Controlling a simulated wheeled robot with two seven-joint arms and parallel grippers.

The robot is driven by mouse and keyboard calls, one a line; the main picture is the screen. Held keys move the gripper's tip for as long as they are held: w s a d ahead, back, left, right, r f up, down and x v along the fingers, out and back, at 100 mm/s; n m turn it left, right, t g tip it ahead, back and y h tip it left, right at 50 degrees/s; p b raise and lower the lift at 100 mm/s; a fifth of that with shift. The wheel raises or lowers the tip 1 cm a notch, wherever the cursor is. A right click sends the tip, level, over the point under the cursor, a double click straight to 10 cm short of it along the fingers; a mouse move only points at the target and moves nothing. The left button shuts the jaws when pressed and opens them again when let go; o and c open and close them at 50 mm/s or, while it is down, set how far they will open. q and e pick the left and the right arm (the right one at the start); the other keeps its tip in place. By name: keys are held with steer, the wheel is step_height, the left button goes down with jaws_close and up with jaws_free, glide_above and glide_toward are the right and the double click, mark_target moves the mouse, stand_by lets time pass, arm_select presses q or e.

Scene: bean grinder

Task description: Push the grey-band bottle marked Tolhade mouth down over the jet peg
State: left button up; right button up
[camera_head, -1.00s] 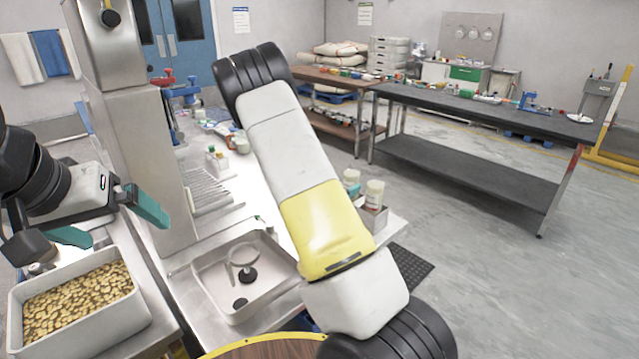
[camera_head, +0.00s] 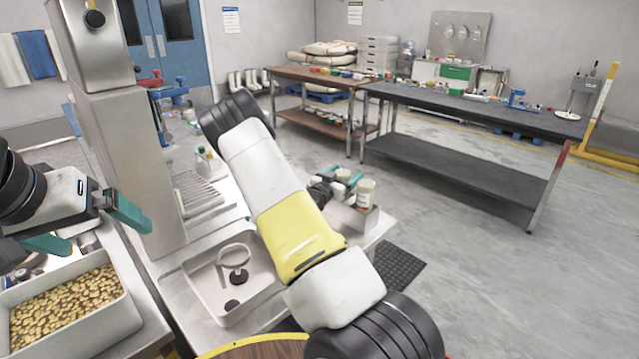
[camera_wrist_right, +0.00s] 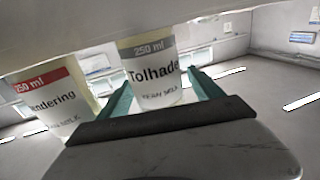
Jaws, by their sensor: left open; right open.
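The Tolhade bottle (camera_wrist_right: 152,72), with a grey band, stands between the open teal fingers of my right gripper (camera_wrist_right: 165,92) in the right wrist view. In the head view my right gripper (camera_head: 342,179) is around a pale bottle (camera_head: 343,174) at the metal holder. A red-banded bottle (camera_wrist_right: 48,100) stands just left of it. A pale ring (camera_head: 234,256) with a black round base (camera_head: 239,276) is in the sink; I cannot make out the jet peg for certain.
The bottles stand in a small metal holder (camera_head: 352,217) at the counter's right side. The steel sink (camera_head: 205,282) lies left of my right arm. A tray of beans (camera_head: 125,310) is at lower left. A tall steel column (camera_head: 115,130) stands between the arms.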

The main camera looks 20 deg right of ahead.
steer(key=shift+w+d, duration=0.3)
steer(key=shift+d, duration=0.1)
steer(key=shift+c, duration=0.2)
steer(key=c, duration=1.4)
